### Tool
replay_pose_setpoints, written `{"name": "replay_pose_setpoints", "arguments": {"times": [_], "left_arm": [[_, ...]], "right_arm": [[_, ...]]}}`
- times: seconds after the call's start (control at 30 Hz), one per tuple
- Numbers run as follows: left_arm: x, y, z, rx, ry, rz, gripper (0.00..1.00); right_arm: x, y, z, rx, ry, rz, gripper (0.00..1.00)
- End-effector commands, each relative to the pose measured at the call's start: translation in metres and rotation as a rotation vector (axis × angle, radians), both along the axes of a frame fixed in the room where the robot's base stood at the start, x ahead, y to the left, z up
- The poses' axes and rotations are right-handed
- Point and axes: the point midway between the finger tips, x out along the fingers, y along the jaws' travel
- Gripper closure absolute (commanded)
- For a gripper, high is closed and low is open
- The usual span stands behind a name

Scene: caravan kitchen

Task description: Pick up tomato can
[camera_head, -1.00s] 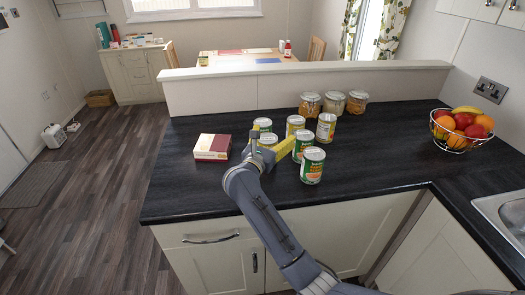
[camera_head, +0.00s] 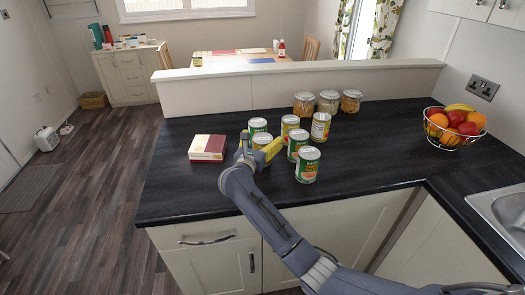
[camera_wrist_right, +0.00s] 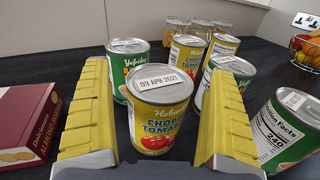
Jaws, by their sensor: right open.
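A tomato can with a yellow chopped-tomatoes label and silver lid (camera_wrist_right: 160,115) stands upright in the right wrist view. My right gripper (camera_wrist_right: 160,85) is open, with one yellow finger on each side of this can. Gaps show between the can and both fingers. In the head view the can's lid (camera_head: 262,139) shows, while the right gripper (camera_head: 257,146) hides most of its body. A second can with a yellow tomato label (camera_wrist_right: 188,52) stands just behind it. My left gripper is not in view.
Green-labelled cans stand close by: one behind left (camera_wrist_right: 128,60), one behind right (camera_wrist_right: 228,68) and one farther right (camera_wrist_right: 285,125). A dark red box (camera_head: 208,147) lies left of the gripper. Glass jars (camera_head: 328,101) and a fruit bowl (camera_head: 455,128) stand farther off.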

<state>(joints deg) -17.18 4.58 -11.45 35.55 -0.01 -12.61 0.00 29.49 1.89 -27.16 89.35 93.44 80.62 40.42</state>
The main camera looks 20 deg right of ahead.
Motion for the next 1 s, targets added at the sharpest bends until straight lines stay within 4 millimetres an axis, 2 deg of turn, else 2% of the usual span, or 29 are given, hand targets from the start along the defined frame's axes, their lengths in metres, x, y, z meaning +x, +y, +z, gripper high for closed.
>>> {"name": "replay_pose_setpoints", "arguments": {"times": [0.37, 1.0], "left_arm": [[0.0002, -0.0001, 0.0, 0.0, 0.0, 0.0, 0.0], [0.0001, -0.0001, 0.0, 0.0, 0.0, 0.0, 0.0]], "right_arm": [[0.0049, -0.0035, -0.0007, 0.001, 0.002, 0.0, 0.08], [0.0047, -0.0034, -0.0006, 0.001, 0.002, 0.0, 0.82]]}}
